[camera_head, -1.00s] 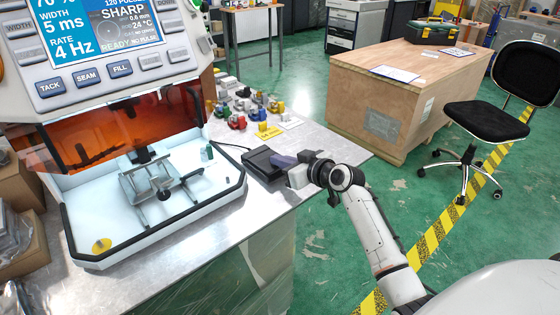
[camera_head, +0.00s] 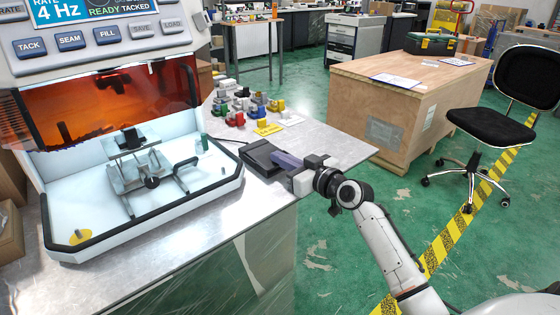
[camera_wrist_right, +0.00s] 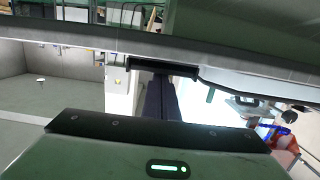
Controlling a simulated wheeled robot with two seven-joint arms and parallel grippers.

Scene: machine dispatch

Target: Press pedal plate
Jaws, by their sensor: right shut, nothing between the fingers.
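The foot pedal (camera_head: 256,155) is a dark box on the metal table, right of the welding machine. Its blue-violet pedal plate (camera_head: 288,160) shows toward the right side. My right gripper (camera_head: 302,172) is shut and empty, up against the plate's near end; whether it touches cannot be told. In the right wrist view the dark blue-violet plate (camera_wrist_right: 160,100) runs ahead of the gripper below a black bar. My left gripper is not in view.
Several small coloured parts (camera_head: 245,108) lie behind the pedal. A wooden crate (camera_head: 400,100) and black chair (camera_head: 490,125) stand right. The table front is clear.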

